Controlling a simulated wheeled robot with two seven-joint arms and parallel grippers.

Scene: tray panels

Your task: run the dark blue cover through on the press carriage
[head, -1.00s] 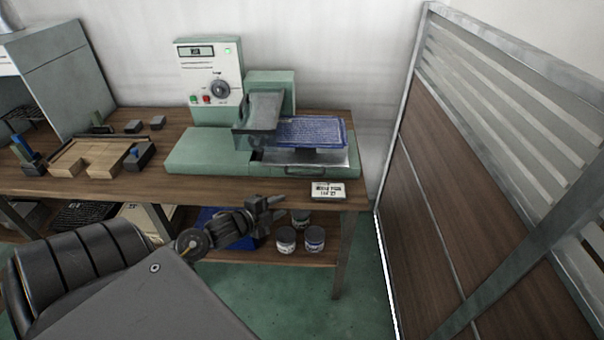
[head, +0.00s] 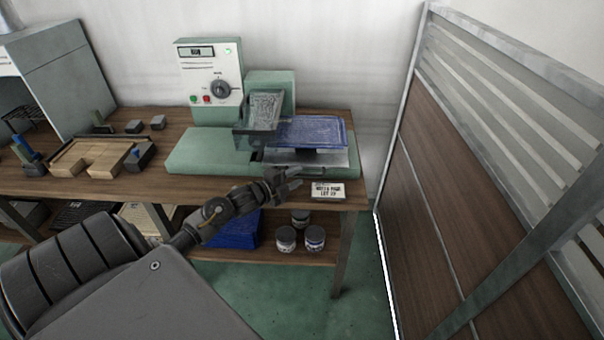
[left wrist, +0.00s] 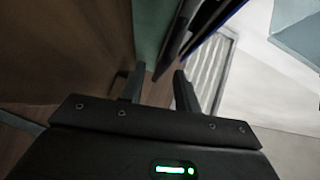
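The dark blue cover (head: 312,131) lies flat, raised on the press carriage (head: 335,157) at the right end of the green press (head: 200,152). The press head (head: 262,108) stands just left of the cover. My left gripper (head: 296,180) is at the bench's front edge, in front of and below the carriage, apart from the cover. In the left wrist view its two fingers (left wrist: 158,88) stand apart with nothing between them. A dark blue edge (left wrist: 225,17), which looks like the cover's, shows beyond them. My right gripper is not in view.
A small lettered sign (head: 328,191) stands at the bench's front edge, close right of my left gripper. A wooden tray with blocks (head: 92,157) is on the left. Jars (head: 286,239) and a blue stack (head: 235,232) sit on the lower shelf. A partition (head: 450,190) stands at right.

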